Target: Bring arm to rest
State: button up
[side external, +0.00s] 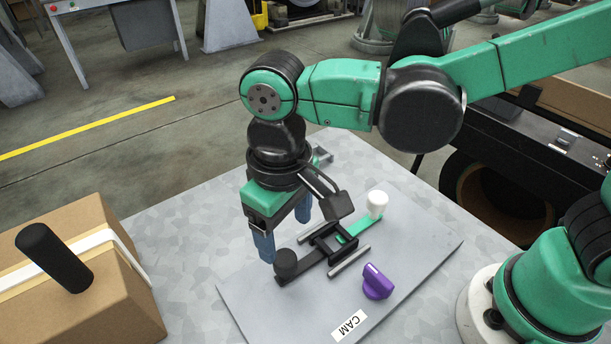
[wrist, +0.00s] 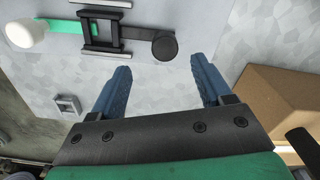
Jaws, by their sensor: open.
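My gripper (side external: 284,234) hangs over the table beside the grey plate (side external: 418,243), its two blue fingers apart with nothing between them. In the wrist view my gripper (wrist: 160,88) is also open and empty. On the plate is a black slide fixture (side external: 322,243) with a round black knob (side external: 286,262) at one end. A green strip with a white knob (side external: 377,202) reaches out of its other end. The black knob (wrist: 164,46) lies just ahead of the fingers in the wrist view, apart from them as far as I can tell.
A purple knob (side external: 377,282) and a CAM label (side external: 349,325) are on the plate. A cardboard box (side external: 118,290) with a black upright handle (side external: 54,258) stands at the left. A small grey bracket (wrist: 68,106) lies on the table. Table between box and plate is clear.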

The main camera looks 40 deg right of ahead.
jog(key=w+d+r+m+t, duration=0.1)
jog(key=d+t, duration=0.2)
jog(key=d, duration=0.6)
jog(key=w+d+r+m+t, duration=0.1)
jog(key=d+t, duration=0.3)
jog(key=d, duration=0.6)
jog(key=shift+r+m, duration=0.6)
jog(key=shift+m, duration=0.2)
jog(key=shift+c, duration=0.3)
